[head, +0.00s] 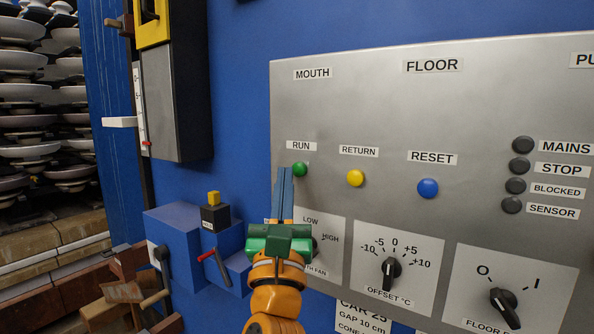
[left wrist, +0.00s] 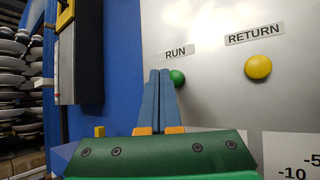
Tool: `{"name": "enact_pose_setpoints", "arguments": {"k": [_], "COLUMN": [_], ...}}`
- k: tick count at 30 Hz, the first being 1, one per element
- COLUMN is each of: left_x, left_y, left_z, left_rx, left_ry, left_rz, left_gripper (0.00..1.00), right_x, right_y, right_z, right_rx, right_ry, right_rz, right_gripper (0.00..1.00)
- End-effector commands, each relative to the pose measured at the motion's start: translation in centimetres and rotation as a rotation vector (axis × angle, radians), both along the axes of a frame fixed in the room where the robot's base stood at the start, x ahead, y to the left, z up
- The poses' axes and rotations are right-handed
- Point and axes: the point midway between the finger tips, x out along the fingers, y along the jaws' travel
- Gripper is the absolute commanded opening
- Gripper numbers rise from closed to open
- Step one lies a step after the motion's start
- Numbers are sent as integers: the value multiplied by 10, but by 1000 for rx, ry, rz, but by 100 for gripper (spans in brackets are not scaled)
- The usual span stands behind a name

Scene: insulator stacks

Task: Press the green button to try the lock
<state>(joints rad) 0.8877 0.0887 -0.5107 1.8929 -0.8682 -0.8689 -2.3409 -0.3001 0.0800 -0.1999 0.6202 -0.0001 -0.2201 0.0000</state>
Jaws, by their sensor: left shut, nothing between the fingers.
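The green button (head: 300,170) sits under the RUN label (head: 301,146) on the grey metal panel (head: 480,100). In the left wrist view the green button (left wrist: 177,77) shows just right of the fingertips, partly hidden by them. My left gripper (head: 285,172) is shut and empty, its blue fingers pointing up at the panel. In the head view its tips lie just left of and slightly below the button. I cannot tell whether they touch it. The left gripper also fills the lower left wrist view (left wrist: 160,74). My right gripper is not in view.
A yellow RETURN button (head: 355,178) and a blue RESET button (head: 428,188) sit to the right. Dark lamps (head: 519,166) and rotary knobs (head: 391,268) are on the panel. A blue box (head: 180,235) with a red-tipped lever (head: 213,262) stands left. Stacked insulator discs (head: 40,120) are far left.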

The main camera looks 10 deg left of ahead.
Motion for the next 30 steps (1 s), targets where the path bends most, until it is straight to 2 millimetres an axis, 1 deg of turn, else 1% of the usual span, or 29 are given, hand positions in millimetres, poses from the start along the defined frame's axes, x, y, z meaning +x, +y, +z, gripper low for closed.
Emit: {"name": "enact_pose_setpoints", "arguments": {"k": [8,17,30], "left_x": [0,8,9], "left_y": [0,-3,-3], "left_z": [0,0,0], "left_rx": [0,0,0], "left_ry": [0,1,0], "left_rz": [0,0,0], "left_gripper": [0,0,0], "right_x": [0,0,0], "right_y": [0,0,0], "right_z": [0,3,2], "right_rx": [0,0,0], "right_ry": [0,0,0], "right_rz": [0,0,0], "right_gripper": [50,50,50]}}
